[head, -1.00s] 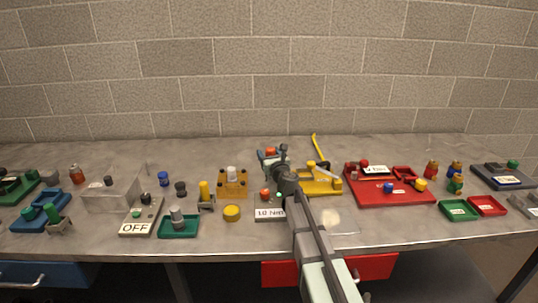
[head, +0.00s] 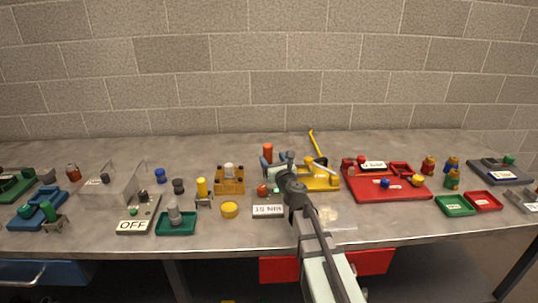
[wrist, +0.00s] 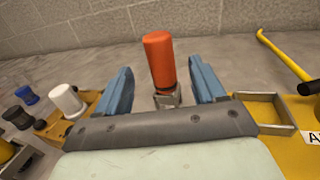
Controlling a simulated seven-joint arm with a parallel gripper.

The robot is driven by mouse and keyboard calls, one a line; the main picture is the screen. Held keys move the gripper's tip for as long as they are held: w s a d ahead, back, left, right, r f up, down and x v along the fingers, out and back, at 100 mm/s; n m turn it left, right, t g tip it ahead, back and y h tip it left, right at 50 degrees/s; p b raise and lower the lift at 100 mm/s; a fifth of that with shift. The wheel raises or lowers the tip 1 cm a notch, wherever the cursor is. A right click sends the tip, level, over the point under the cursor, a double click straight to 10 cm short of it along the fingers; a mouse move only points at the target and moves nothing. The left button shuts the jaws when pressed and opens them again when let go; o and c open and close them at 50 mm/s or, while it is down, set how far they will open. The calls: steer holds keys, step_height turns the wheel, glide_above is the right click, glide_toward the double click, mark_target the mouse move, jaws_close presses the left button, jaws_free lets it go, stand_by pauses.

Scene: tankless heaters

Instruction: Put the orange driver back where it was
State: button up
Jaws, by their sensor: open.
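The orange driver (head: 268,152) stands upright toward the back of the bench, just beyond the 10 Nm label. In the wrist view its orange handle (wrist: 160,60) rises above a grey metal piece (wrist: 167,99). I cannot tell whether that piece is its shaft or a holder. My gripper (head: 274,161) is at the driver. In the wrist view its blue fingers (wrist: 160,76) are spread, one on each side of the handle, with gaps visible. The driver's lower end is hidden behind my gripper body.
A yellow tray with a yellow-handled tool (head: 318,180) stands close on the right. A wooden block with a white knob (head: 230,182) is on the left. The 10 Nm label (head: 268,211) lies in front. Bare bench shows behind the driver.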

steer(key=v, duration=0.4)
steer(key=shift+w, duration=0.1)
